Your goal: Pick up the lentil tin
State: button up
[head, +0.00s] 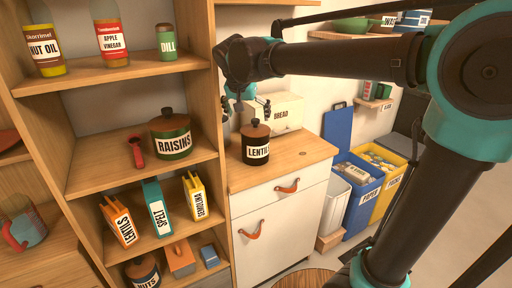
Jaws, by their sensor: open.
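The lentil tin (256,149) is a dark canister with a white label reading "LENTIL" and a brown knobbed lid. It stands upright on the wooden top of a white cabinet (281,214) with leather pulls. My gripper (245,106) is open above and just behind or beside the tin's lid, its fingers spread to either side. I cannot tell whether it touches the tin. My arm comes in from the right and hides part of the wall behind.
A wooden shelf (143,148) stands close on the left, with a raisins tin (171,140), bottles and several packets, one labelled lentils (119,222). A bread box (283,114) sits behind the tin. Blue (357,197) and yellow bins stand to the right. The counter's front right is clear.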

aim_at(255, 140)
jog(key=x, duration=1.6)
jog(key=c, duration=1.5)
jog(key=shift+c, duration=0.2)
